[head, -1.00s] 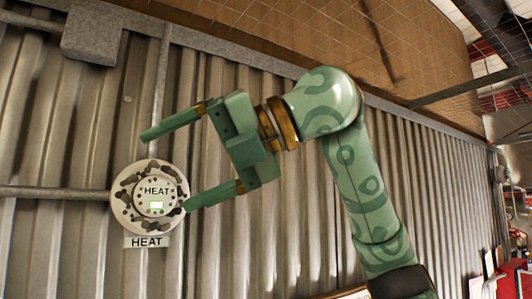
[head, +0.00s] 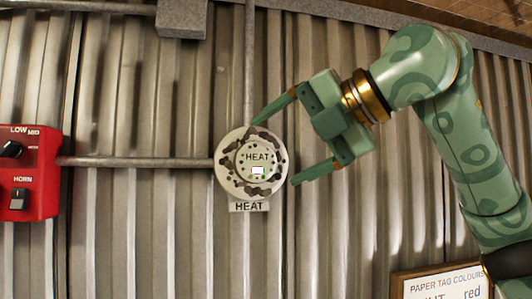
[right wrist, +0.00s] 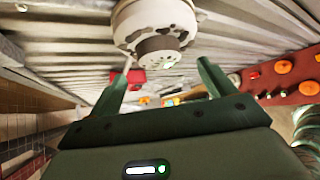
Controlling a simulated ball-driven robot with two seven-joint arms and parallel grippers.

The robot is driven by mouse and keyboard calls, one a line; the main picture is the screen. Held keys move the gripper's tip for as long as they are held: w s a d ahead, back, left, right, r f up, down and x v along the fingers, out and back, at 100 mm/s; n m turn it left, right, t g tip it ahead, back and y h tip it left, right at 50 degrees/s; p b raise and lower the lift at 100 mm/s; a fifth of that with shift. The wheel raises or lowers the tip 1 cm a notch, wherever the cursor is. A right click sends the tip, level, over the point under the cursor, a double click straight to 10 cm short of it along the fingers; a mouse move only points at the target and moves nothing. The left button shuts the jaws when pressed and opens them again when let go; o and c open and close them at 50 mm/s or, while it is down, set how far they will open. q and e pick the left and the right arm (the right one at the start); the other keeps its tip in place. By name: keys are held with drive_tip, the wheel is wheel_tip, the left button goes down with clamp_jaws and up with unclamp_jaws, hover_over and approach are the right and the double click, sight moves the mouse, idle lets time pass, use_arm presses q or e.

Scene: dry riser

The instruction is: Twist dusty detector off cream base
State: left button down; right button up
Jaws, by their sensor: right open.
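The dusty detector (head: 258,150) is a round pale disc marked HEAT, with small dark holes and a small lit window. It sits on the wider cream base (head: 224,160), which has dark grimy patches, on the ribbed wall. In the right wrist view the detector (right wrist: 160,45) hangs from the base (right wrist: 150,14), ahead of the fingers. My right gripper (head: 275,152) is open and empty at the right of the detector. In the head view its upper fingertip is by the base's top edge, the lower just right of the base; contact is unclear. My left gripper is out of view.
A HEAT label (head: 249,207) is under the base. A paper tag sign (head: 440,283) is at lower right. The wall around the detector is mostly bare.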

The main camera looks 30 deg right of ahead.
sight(262, 160)
drive_tip(key=shift+p+x, duration=0.35)
drive_tip(key=shift+x, duration=1.95)
drive_tip(key=shift+s, duration=0.1)
drive_tip(key=c, duration=1.1)
drive_tip(key=shift+c, duration=0.2)
drive_tip(key=shift+s, duration=0.1)
drive_tip(key=shift+s+a+b, duration=0.25)
drive_tip(key=shift+s, duration=0.7)
drive_tip(key=shift+s+a+b, duration=0.2)
drive_tip(key=shift+s+a, duration=0.05)
drive_tip(key=shift+s, duration=0.65)
drive_tip(key=shift+s+a+b, duration=0.25)
drive_tip(key=shift+s, duration=0.7)
